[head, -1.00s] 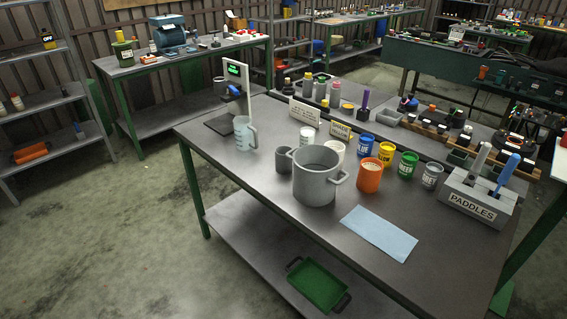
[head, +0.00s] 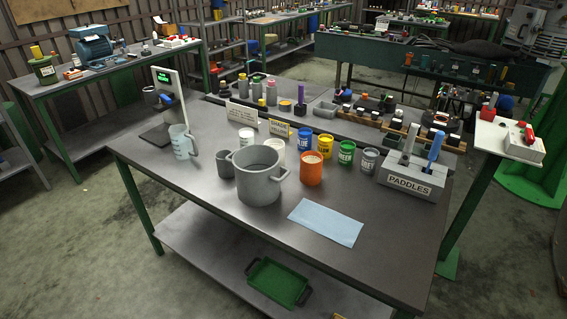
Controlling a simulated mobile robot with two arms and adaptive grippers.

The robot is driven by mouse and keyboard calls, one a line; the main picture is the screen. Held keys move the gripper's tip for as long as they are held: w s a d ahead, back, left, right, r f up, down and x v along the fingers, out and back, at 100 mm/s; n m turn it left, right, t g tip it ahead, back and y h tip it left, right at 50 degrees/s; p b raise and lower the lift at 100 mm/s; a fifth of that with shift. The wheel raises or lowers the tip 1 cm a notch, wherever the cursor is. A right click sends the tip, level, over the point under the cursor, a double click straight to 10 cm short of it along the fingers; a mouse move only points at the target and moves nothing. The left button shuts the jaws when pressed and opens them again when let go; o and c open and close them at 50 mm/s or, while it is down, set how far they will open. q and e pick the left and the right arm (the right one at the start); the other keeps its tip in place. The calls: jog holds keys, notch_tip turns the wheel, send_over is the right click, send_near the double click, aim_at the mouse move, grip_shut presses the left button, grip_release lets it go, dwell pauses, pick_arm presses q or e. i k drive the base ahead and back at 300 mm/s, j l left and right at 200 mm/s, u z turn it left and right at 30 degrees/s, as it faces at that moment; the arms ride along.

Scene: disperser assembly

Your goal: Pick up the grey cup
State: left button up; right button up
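A plain dark grey cup (head: 225,164) stands upright on the metal workbench (head: 190,201), just left of the large grey two-handled pot (head: 259,184). The pot hides part of the cup's right side or touches it; I cannot tell which. A grey labelled can (head: 368,161) stands farther right, beside the green can (head: 346,153). Neither of my grippers is in view.
A clear measuring jug (head: 182,142) stands left of the cup. White, blue, yellow and orange containers stand around the pot's right side. A paddles holder (head: 409,184) is at the right end. A blue sheet (head: 326,222) lies in front. The bench's front left is clear.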

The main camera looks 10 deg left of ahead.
aim_at(225, 169)
jog(key=i+j+z, duration=0.15)
jog(key=j+z, duration=0.25)
jog(key=i+j+z, duration=0.1)
jog(key=j+z, duration=1.1)
